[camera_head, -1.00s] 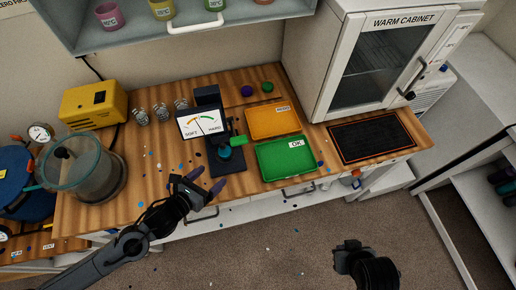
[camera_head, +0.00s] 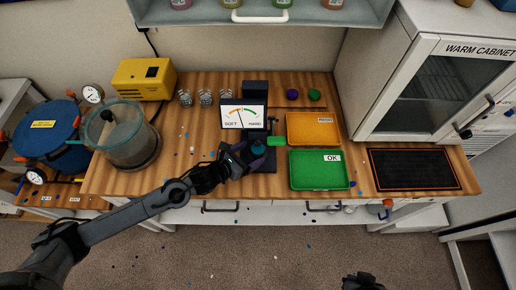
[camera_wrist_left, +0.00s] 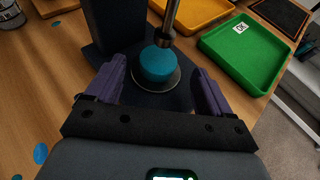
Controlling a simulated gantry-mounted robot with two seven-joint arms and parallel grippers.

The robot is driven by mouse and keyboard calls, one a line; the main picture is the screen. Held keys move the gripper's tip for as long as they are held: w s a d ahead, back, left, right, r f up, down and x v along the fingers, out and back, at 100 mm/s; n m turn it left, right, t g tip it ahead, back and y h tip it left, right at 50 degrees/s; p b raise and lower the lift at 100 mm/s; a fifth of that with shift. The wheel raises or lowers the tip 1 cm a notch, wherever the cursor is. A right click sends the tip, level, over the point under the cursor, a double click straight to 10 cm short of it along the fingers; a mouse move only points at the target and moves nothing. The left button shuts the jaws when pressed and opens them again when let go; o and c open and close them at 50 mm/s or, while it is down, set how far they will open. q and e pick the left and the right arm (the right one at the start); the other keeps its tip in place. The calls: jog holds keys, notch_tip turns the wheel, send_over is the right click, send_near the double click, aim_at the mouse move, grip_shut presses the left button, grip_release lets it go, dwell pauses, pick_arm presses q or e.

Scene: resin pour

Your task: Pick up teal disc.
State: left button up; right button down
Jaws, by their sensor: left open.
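The teal disc (camera_wrist_left: 158,66) sits on a round metal plate on the base of the dark hardness tester, under the tester's metal plunger. The plunger tip is at the disc's top; I cannot tell if they touch. In the head view the disc (camera_head: 257,150) is small and partly hidden by my gripper. My left gripper (camera_wrist_left: 155,92) is open, with one purple finger on each side of the disc and the disc just ahead between them. It also shows at the tester in the head view (camera_head: 248,159). My right gripper (camera_head: 362,281) is at the bottom edge, mostly cut off.
The tester's dial (camera_head: 243,117) stands behind the disc. A green OK tray (camera_head: 320,184) and an orange tray (camera_head: 313,142) lie to its right. A black mat (camera_head: 414,169) is further right. Small jars (camera_head: 205,97) stand behind. Blue specks dot the table.

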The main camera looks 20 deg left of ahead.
aim_at(256, 150)
pick_arm(q)
jog(key=shift+x, duration=1.7)
jog(key=shift+r, duration=0.1)
jog(key=shift+a, duration=0.1)
jog(key=shift+c, duration=0.5)
jog(key=c, duration=1.1)
jog(key=shift+r, duration=0.1)
